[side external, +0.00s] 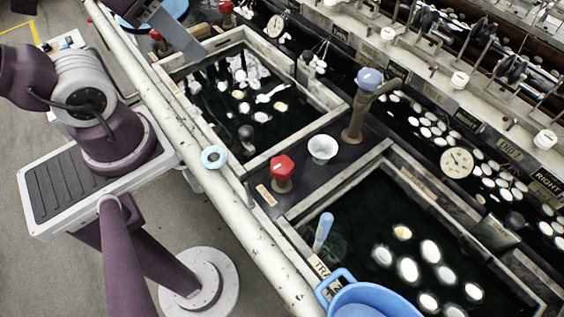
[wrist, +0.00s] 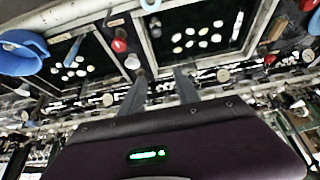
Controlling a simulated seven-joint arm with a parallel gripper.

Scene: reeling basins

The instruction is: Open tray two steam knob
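A red steam knob (side external: 282,168) stands on the dark strip between the two trays in the side view, with a small label beside it. More red knobs stand at the top left, one (side external: 225,8) near the top edge and one (side external: 155,38) by the far tray's corner.
The far tray (side external: 285,143) and near tray (side external: 343,182) hold dark water and white cocoons. A white cup (side external: 322,149) and a blue-topped post (side external: 369,78) stand beside the middle knob. A pale pipe (side external: 240,205) runs along the front. A blue basin (side external: 340,284) sits at the bottom.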

